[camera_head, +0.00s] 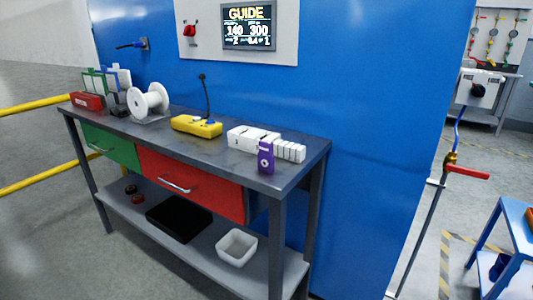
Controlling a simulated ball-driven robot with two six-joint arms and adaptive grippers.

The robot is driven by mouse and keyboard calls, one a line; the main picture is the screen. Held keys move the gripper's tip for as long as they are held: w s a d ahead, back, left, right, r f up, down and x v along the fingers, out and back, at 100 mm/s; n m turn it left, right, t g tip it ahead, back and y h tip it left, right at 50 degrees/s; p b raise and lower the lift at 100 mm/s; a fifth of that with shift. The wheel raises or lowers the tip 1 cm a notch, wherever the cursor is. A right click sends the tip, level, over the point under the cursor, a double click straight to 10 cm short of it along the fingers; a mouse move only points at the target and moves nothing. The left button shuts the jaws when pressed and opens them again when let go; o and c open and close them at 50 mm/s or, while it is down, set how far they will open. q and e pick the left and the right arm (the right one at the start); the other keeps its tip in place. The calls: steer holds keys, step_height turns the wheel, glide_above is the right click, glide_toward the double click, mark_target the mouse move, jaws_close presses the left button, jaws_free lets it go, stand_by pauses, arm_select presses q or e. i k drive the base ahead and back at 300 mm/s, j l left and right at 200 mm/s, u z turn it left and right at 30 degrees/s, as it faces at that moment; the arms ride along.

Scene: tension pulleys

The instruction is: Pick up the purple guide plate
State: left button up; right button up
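A small upright purple object (265,157) stands at the front right of the grey workbench (215,148). It looks like the purple guide plate, with a lighter mark on its face. A white block (252,138) and a row of small white pieces (290,151) stand right behind and beside it. Neither of my grippers shows in the head view, and nothing touches the purple plate.
On the bench stand a yellow control box (192,127), a white spool (147,103) and a red box (87,101). The lower shelf holds a white bin (237,248) and a black tray (165,222). A blue wall (350,110) rises behind. The floor in front is clear.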

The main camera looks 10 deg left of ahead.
mark_target(265, 157)
steer(key=i+j+z, duration=0.1)
steer(key=j, duration=0.45)
steer(key=i+j+z, duration=0.15)
steer(key=j, duration=0.45)
steer(key=i+j+z, duration=0.1)
steer(key=j, duration=0.5)
